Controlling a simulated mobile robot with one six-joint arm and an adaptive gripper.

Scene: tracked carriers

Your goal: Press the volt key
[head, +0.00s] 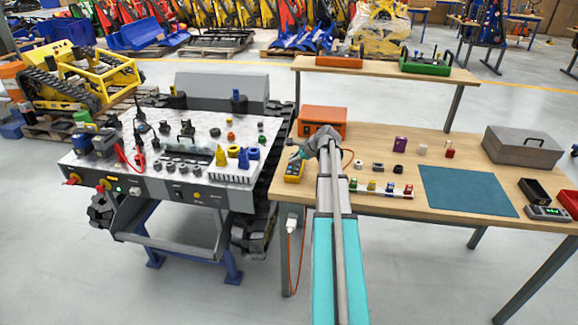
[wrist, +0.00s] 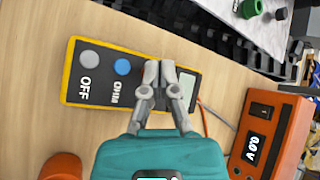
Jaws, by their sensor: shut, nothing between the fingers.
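The yellow and black meter (wrist: 72,72) lies flat on the wooden bench in the wrist view; it also shows in the head view (head: 293,172). A grey key (wrist: 89,59) is labelled OFF and a blue key (wrist: 122,67) is labelled OHM. The grey display (wrist: 188,88) is at the meter's right end. My gripper (wrist: 160,66) is shut and empty, its fingertips over the meter between the blue key and the display. No volt key is visible; my fingers cover that part. I cannot tell whether they touch the meter.
An orange power unit (wrist: 242,144) reading 0.0 V stands right of the meter, with a cable between them. An orange object (wrist: 62,166) is at the lower left. In the head view, small parts and a blue-green mat (head: 465,190) lie further right on the bench.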

